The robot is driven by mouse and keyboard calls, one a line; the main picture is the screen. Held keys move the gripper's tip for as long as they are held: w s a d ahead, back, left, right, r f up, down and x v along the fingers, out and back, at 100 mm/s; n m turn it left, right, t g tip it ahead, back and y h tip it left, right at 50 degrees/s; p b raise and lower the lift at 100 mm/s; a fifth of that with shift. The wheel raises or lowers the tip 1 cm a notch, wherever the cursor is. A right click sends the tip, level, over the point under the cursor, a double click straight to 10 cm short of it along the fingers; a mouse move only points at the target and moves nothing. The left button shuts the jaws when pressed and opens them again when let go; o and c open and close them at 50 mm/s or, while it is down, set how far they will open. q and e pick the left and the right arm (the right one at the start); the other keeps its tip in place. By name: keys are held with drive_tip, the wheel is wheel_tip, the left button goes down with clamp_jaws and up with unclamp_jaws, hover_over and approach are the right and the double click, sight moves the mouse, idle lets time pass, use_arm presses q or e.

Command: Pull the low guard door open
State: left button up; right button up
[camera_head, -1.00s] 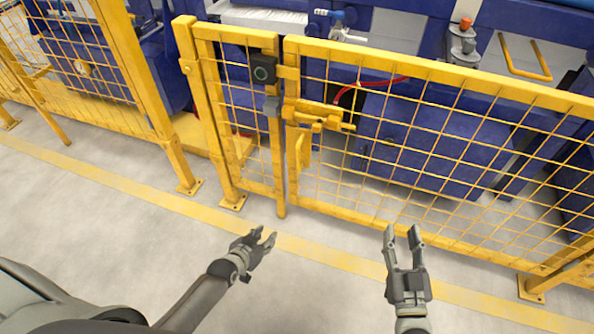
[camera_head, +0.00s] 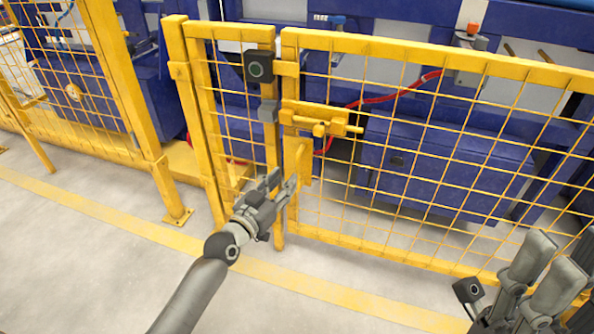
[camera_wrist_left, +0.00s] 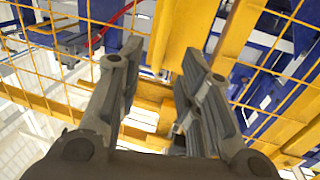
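The low guard door (camera_head: 420,150) is a yellow frame with wire mesh, in line with the narrow fixed panel on its left. A yellow slide bolt (camera_head: 318,121) sits near its upper left corner. Below it is a vertical yellow pull handle (camera_head: 304,165). My left gripper (camera_head: 284,184) is open beside the handle, at the door's left edge. In the left wrist view, its fingers (camera_wrist_left: 153,85) are apart with yellow bars behind the gap; contact with the handle cannot be told. My right gripper (camera_head: 569,250) is at the lower right, fingers apart, partly cut off.
A black switch box (camera_head: 258,67) is on the fixed panel (camera_head: 232,120) left of the door. Blue machinery (camera_head: 445,165) and a red hose (camera_head: 405,92) are behind the mesh. Grey floor (camera_head: 110,265) with a yellow line is clear in front.

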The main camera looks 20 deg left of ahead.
sight(296, 168)
use_arm(q)
drive_tip(key=b+x, duration=0.1)
drive_tip(key=x, duration=0.5)
drive_tip(key=shift+f+b, duration=0.1)
drive_tip(key=shift+b, duration=0.25)
drive_tip(key=shift+x, duration=0.85)
drive_tip(key=shift+c, duration=0.7)
clamp_jaws()
